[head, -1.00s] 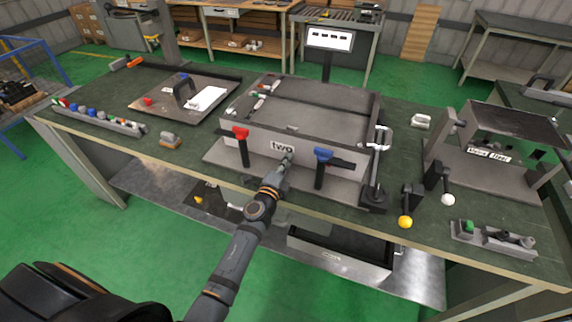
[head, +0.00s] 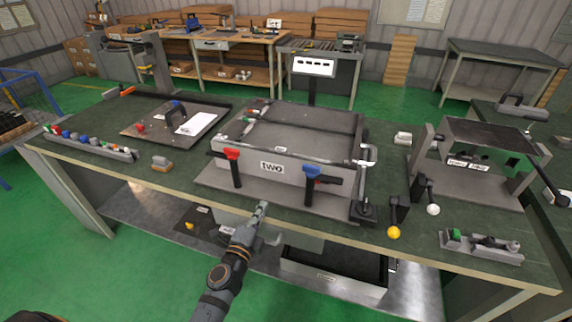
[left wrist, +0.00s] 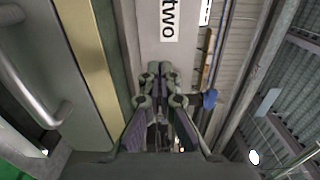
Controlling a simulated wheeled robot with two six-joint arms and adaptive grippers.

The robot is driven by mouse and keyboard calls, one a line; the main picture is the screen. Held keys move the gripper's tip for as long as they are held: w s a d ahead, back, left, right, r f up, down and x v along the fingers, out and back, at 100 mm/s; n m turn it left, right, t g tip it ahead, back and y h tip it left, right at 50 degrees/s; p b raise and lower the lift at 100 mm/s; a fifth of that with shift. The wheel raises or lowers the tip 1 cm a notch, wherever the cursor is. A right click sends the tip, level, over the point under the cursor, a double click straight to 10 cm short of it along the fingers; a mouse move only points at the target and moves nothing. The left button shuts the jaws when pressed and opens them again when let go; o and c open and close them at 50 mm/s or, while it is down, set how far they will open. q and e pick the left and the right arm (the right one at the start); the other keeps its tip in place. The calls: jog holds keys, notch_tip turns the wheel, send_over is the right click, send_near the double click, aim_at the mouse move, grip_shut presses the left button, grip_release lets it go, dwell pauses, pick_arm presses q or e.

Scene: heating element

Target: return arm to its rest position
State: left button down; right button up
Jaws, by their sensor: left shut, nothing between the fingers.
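My left gripper (head: 262,211) is in front of the workbench's front edge in the head view, below the grey box fixture (head: 290,168) labelled "two". Its fingers are together and hold nothing. In the left wrist view the closed fingers (left wrist: 157,75) point toward the "two" label (left wrist: 169,18), apart from it. The fixture has a red-topped handle (head: 233,168) and a blue-topped handle (head: 311,183) at its front. My right gripper does not show.
The workbench (head: 110,180) carries a strip of coloured parts (head: 90,144), a plate with a clipboard (head: 180,123), a lever with a yellow knob (head: 394,232) and a press-like stand (head: 480,165). An open drawer (head: 335,270) sits below. Green floor is free in front at left.

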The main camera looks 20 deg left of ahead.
pick_arm(q)
jog(key=s+a+f+n+g+y, duration=0.1)
jog(key=s+a+n+g+y, duration=0.5)
jog(key=a+n, duration=0.5)
jog(key=s+d+f+n+g+h, duration=0.2)
jog(key=s+d+f+n+g, duration=0.15)
jog(key=s, duration=0.45)
jog(key=s+d+f+n+g+h, duration=0.3)
jog(key=s+d+f+g, duration=0.15)
jog(key=s, duration=0.25)
jog(key=s+a+f+g, duration=0.1)
jog(key=s+f, duration=0.1)
jog(key=f, duration=1.1)
jog(key=s+a+f+g, duration=0.1)
jog(key=a+f, duration=0.1)
jog(key=f, duration=1.1)
jog(key=s+f, duration=1.5)
jog(key=s, duration=0.3)
jog(key=shift+a+g, duration=0.4)
jog(key=shift+n, duration=0.25)
